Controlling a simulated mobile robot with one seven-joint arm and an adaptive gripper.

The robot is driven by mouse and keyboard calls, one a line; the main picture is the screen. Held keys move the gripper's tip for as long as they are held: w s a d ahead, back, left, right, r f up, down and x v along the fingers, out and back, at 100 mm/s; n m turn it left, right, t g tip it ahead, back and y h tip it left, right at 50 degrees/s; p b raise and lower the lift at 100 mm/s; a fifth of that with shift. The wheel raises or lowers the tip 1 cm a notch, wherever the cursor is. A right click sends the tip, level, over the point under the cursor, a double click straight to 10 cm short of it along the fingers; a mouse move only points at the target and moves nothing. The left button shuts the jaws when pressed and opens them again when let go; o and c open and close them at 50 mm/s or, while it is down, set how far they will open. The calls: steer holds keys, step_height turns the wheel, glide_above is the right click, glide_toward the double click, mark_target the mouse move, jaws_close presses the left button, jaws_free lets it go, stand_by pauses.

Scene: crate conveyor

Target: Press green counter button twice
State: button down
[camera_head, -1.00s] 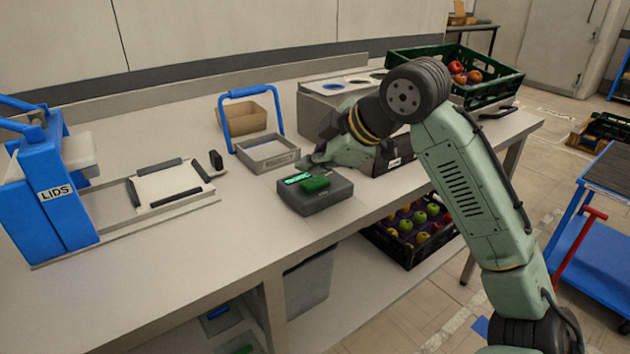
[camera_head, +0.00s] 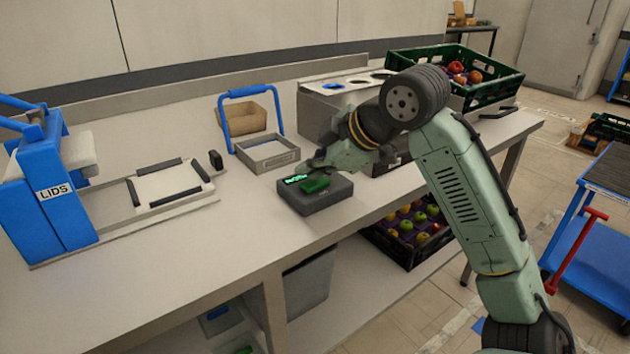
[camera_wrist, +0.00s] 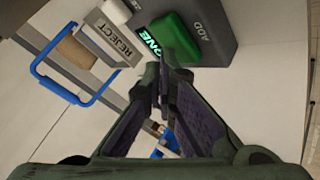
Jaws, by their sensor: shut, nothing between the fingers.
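The counter (camera_head: 322,200) is a dark grey box on the bench, with a lit green display (camera_head: 296,179) and a raised green button (camera_head: 315,184). In the wrist view the green button (camera_wrist: 172,38) lies just beyond my fingertips, beside the lettering "ADD"; the display (camera_wrist: 150,42) partly shows "ONE". My gripper (camera_head: 314,167) is shut and empty, reaching over the counter's back edge from the right. Its closed fingertips (camera_wrist: 163,82) overlap the button's near edge in the wrist view. I cannot tell whether they touch it.
A grey tray (camera_head: 268,164) under a blue handle stands behind the counter; its "REJECT" label (camera_wrist: 113,40) shows in the wrist view. A blue lids station (camera_head: 50,205) is left. A fruit crate (camera_head: 437,255) sits below the bench. The bench front is clear.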

mark_target(313, 183)
steer(key=shift+f, duration=0.5)
steer(key=shift+r, duration=0.1)
stand_by(0.5)
steer(key=shift+r+p, duration=0.6)
steer(key=shift+r, duration=0.3)
step_height(313, 183, up, 5)
steer(key=p, duration=0.4)
steer(key=shift+w, duration=0.1)
stand_by(1.7)
